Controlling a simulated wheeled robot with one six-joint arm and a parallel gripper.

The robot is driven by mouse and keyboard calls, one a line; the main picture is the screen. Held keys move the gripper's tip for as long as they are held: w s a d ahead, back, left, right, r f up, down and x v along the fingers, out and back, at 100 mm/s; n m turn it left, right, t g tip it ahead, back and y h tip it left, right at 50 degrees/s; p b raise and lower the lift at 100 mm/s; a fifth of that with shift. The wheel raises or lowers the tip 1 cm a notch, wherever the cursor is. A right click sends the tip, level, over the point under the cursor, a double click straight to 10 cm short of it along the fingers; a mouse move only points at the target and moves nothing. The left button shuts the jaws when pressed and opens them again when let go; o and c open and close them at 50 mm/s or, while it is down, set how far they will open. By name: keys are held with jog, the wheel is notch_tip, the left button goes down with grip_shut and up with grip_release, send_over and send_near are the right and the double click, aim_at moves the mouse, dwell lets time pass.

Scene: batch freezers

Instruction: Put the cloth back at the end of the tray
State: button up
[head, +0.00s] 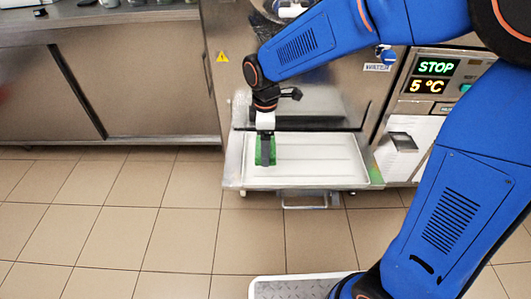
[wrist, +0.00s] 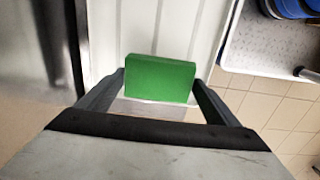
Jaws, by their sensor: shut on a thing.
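The green cloth (wrist: 160,80) shows as a folded block between the two fingers of my gripper (wrist: 158,92) in the wrist view. My gripper is shut on it. In the head view my gripper (head: 265,150) points down over the left end of the white tray (head: 320,160), with the green cloth (head: 258,158) partly hidden behind the fingers. The tray also shows behind the cloth in the wrist view (wrist: 180,30). I cannot tell whether the cloth touches the tray.
The freezer front with a lit STOP and 5 °C panel (head: 432,77) stands behind and right of the tray. A steel cabinet (head: 140,90) is at the left. A grey textured plate (head: 290,288) shows at the bottom. The tiled floor (head: 160,225) before the tray is clear.

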jog(key=shift+f, duration=2)
jog(key=shift+w+f, duration=0.2)
jog(key=shift+f, duration=0.1)
jog(key=o, duration=1)
notch_tip(320, 180, up, 12)
jog(key=shift+r, duration=0.15)
